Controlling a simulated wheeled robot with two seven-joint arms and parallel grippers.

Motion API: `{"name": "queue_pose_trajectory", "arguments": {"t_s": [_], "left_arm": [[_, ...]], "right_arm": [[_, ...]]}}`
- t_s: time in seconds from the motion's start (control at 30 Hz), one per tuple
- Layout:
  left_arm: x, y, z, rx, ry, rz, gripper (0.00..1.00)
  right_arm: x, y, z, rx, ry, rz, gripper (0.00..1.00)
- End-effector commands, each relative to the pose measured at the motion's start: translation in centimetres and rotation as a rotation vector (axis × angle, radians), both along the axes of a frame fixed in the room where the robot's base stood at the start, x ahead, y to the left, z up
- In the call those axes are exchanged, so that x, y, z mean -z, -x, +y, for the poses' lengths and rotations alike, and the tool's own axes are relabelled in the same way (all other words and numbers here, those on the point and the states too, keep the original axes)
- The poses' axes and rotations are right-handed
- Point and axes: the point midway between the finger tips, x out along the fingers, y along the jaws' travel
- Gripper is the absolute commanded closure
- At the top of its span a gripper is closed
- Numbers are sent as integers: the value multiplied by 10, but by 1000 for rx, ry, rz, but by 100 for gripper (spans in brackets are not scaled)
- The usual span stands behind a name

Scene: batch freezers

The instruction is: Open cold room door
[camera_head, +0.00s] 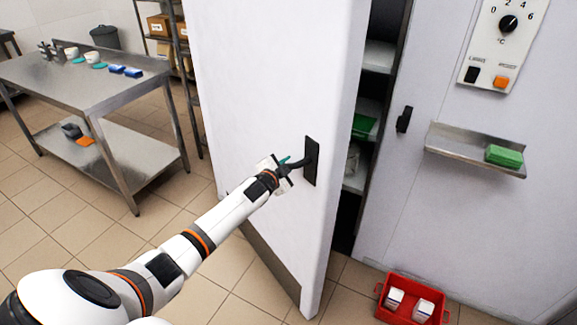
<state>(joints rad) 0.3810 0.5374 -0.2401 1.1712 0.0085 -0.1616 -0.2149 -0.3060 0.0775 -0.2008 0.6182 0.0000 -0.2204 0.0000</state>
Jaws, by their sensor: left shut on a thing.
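The white cold room door (265,85) stands ajar in the head view. A dark gap on its right shows shelves (378,57) inside, with a green item (364,125) on one of them. The black door handle (311,160) is on the door near its free edge. My left gripper (288,172) is shut on the handle; its fingers are partly hidden by the gripper body. My right gripper is out of the picture.
A red crate (376,290) with white boxes is on the floor at lower right. A wall shelf (470,146) holds a green block (504,155), below a control panel (499,50). A steel table (100,92) stands at left. Tiled floor is clear between table and door.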

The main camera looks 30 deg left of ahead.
Motion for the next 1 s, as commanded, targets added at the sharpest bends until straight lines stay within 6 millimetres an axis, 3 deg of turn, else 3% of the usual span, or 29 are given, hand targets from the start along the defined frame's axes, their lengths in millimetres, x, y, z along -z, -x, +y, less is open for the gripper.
{"name": "queue_pose_trajectory", "arguments": {"t_s": [0.17,0.37,0.4,0.5,0.83,1.0], "left_arm": [[-2,-1,-2,4,-1,-5,100],[-2,-1,-3,6,0,-6,100],[-2,-1,-3,5,0,-5,73],[-2,-1,-3,4,0,-5,59],[-3,1,-2,3,1,-6,59],[-4,15,-3,4,0,-5,59]], "right_arm": [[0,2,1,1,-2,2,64],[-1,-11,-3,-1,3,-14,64],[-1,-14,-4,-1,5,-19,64],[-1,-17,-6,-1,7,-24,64],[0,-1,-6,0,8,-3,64],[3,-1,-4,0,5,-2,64]]}}
